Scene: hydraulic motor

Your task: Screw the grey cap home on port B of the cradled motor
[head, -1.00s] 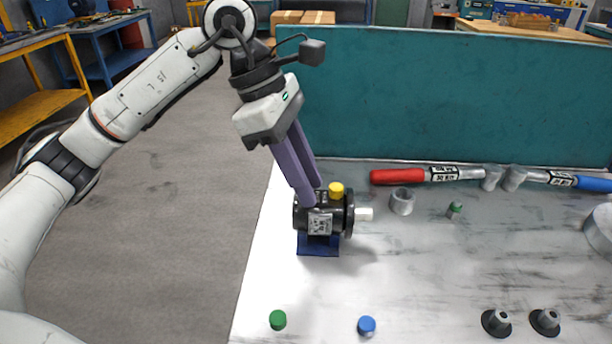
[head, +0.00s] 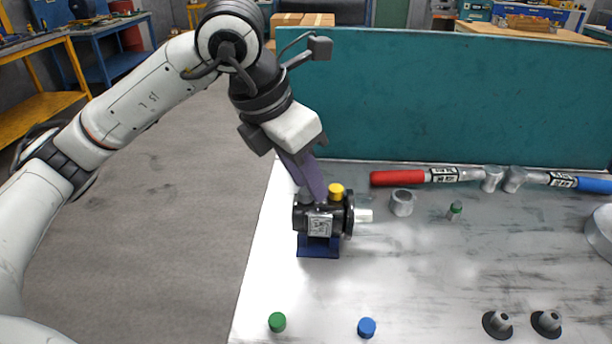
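The dark motor (head: 341,222) lies in a blue cradle (head: 318,252) at the left of the table, its pale shaft (head: 364,215) pointing right. A yellow cap (head: 336,191) stands on its top right port. My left gripper (head: 311,196) reaches down from the upper left, its purple fingers at the motor's top left port. A small grey part (head: 304,196), apparently the grey cap, shows at the fingertips, mostly hidden. The fingers overlap in this view, so their grip on it cannot be made out. My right gripper is not in view.
A green cap (head: 277,322) and a blue cap (head: 367,327) stand in front. A grey ring (head: 402,203), a small green-topped part (head: 455,210), a red-handled tool (head: 398,178) and a blue-handled tool (head: 592,185) lie right, before a teal panel (head: 440,100). The table's middle is clear.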

